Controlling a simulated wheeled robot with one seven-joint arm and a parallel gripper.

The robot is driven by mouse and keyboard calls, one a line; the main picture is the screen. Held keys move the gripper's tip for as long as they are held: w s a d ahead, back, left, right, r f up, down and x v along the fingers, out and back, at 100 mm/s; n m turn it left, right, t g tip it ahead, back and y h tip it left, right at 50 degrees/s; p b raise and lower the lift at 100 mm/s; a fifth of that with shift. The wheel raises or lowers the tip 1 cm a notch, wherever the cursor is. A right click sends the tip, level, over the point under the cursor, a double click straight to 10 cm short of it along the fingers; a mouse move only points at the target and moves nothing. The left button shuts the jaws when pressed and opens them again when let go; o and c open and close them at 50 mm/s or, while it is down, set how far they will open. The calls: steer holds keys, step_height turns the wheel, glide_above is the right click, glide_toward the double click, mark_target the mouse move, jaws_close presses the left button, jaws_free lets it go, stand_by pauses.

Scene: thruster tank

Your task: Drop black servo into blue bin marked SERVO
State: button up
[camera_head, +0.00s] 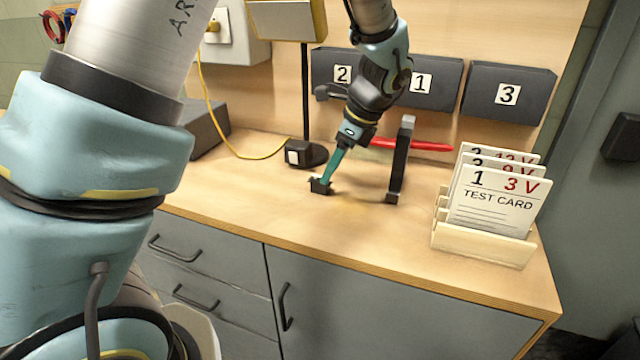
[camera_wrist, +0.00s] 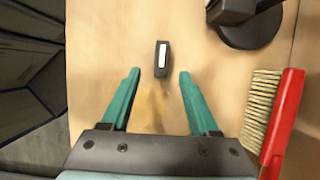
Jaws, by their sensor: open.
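The black servo (camera_wrist: 163,55) is a small dark block with a white strip on top. It lies on the wooden bench just beyond my fingertips in the wrist view, roughly centred between them. In the head view it appears as a small black block (camera_head: 320,187) by the tip of my gripper (camera_head: 330,178). My gripper (camera_wrist: 160,73) is open, its two teal fingers apart with nothing between them. No blue bin marked SERVO shows in either view.
A red-handled brush (camera_wrist: 282,120) lies at the right in the wrist view. A lamp base (camera_wrist: 250,28) stands near the servo. An upright black stand (camera_head: 399,165) and a test card rack (camera_head: 480,243) are to the right. Dark numbered bins (camera_head: 440,85) hang behind.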

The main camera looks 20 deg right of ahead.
mark_target(320, 185)
steer(key=shift+p+x, duration=0.5)
steer(key=shift+x, duration=1.8)
steer(key=shift+d, duration=0.15)
jaws_close()
